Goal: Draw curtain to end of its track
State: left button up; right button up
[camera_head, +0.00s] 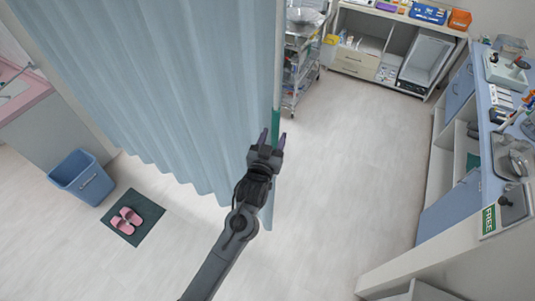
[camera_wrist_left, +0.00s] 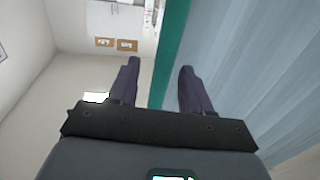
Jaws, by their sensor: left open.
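The light blue curtain (camera_head: 175,90) hangs in folds across the upper left of the head view. Its free edge has a green band (camera_head: 276,112) on the right. My left gripper (camera_head: 272,137) is open at this edge, its two dark fingers pointing up the picture. In the left wrist view the green band (camera_wrist_left: 170,50) runs between the fingers of the gripper (camera_wrist_left: 160,75), and the blue curtain (camera_wrist_left: 235,60) fills the right side. I cannot tell whether either finger touches the cloth. The curtain's track is out of view. My right gripper is not in view.
A wire cart (camera_head: 301,60) stands just beyond the curtain edge. A blue bin (camera_head: 82,178) and pink slippers (camera_head: 126,220) on a dark mat (camera_head: 148,214) are at left. A blue-topped counter (camera_head: 490,150) runs along the right. The floor (camera_head: 345,170) between is clear.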

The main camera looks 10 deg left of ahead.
pick_arm(q)
jog(key=s+b, duration=0.1)
jog(key=s, duration=0.5)
jog(key=shift+s+a, duration=0.3)
jog(key=shift+s, duration=0.1)
jog(key=s+a+f+g+p, duration=0.2)
jog(key=s+a+f+p, duration=0.15)
jog(key=s, duration=0.35)
jog(key=s+a+f+g+p, duration=0.2)
jog(key=s+a+f+g, duration=0.15)
jog(key=s+f, duration=0.2)
jog(key=s+a+g, duration=0.2)
jog(key=s+g, duration=0.2)
jog(key=s, duration=0.6)
jog(key=s+a+g+y+p, duration=0.1)
jog(key=s+a+g, duration=0.2)
jog(key=s, duration=0.7)
jog(key=shift+a+r+m+g+y, duration=0.3)
jog(key=shift+m+g, duration=0.1)
jog(key=shift+g, duration=0.55)
